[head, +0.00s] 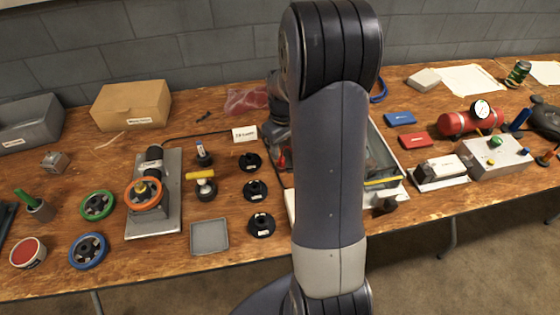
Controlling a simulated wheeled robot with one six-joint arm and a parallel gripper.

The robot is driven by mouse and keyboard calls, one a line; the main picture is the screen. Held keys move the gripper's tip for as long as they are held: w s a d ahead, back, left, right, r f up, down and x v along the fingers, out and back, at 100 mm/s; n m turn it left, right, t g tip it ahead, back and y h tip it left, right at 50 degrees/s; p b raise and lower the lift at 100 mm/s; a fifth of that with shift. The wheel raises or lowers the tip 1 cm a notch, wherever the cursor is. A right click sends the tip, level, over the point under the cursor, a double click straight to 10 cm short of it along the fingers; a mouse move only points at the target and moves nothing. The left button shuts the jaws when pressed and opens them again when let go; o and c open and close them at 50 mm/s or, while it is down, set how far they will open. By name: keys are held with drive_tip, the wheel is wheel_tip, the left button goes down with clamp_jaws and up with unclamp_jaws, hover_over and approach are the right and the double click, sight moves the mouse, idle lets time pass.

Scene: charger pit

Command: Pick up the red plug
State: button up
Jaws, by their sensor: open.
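A small red piece (282,160), which may be the red plug, shows just left of my arm. Most of it is hidden, so I cannot be sure what it is. The end of my arm with my gripper (279,142) reaches down behind my large forearm, close above this red piece. My gripper is open, though its fingertips are mostly hidden. I cannot tell whether it touches the red piece.
My arm covers the bench's middle and part of a tray (381,150). Left of it are black round parts (255,190), a grey square tray (209,236) and a valve plate (167,222). A red tank (465,120) and a control box (498,157) stand right.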

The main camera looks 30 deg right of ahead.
sight(282, 157)
drive_tip(key=shift+w+a+f, duration=0.1)
drive_tip(key=shift+w+f, duration=0.05)
drive_tip(key=shift+f, duration=1)
drive_tip(key=shift+w+a+f, duration=0.1)
drive_tip(key=shift+f, duration=1.05)
drive_tip(key=shift+c, duration=0.6)
clamp_jaws()
